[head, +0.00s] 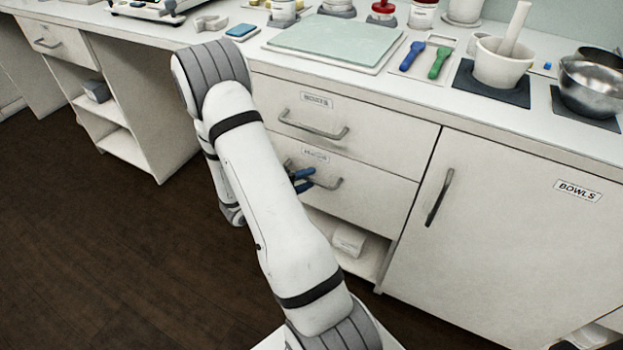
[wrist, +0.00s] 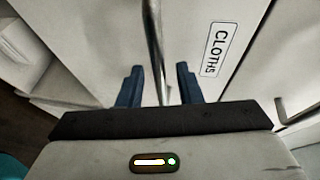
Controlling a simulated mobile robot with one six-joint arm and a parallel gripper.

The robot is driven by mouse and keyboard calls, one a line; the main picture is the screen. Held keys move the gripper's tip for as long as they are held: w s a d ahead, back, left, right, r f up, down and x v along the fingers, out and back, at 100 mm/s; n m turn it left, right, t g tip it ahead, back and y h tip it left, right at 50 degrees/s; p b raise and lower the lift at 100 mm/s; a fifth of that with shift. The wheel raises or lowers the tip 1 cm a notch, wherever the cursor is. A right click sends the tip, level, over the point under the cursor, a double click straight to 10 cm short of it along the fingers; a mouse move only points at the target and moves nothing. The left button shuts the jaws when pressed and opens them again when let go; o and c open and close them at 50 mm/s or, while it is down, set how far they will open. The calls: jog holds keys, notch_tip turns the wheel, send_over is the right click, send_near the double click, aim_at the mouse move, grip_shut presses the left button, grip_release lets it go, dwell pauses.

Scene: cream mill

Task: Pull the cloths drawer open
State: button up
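The cloths drawer (head: 365,190) is the lower of two white drawers under the counter, and its front looks flush with the cabinet. Its label (wrist: 214,50) reads CLOTHS in the wrist view. Its grey bar handle (head: 328,184) is partly hidden by my gripper in the head view. My gripper (head: 302,180) is at the left part of this handle. In the wrist view, the blue fingers of my gripper (wrist: 159,86) stand on either side of the handle (wrist: 154,50). A gap shows between the bar and each finger, so the gripper is open around it.
Another drawer (head: 385,149) with its own handle sits just above. A cupboard labelled BOWLS (head: 500,220) is to the right. An open shelf with a white item (head: 348,240) lies below. The counter holds a green mat (head: 337,40), mortar (head: 497,65) and metal bowls (head: 590,82). Dark floor (head: 130,270) is clear at left.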

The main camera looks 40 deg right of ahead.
jog(key=shift+d, duration=0.55)
jog(key=shift+c, duration=0.2)
grip_shut()
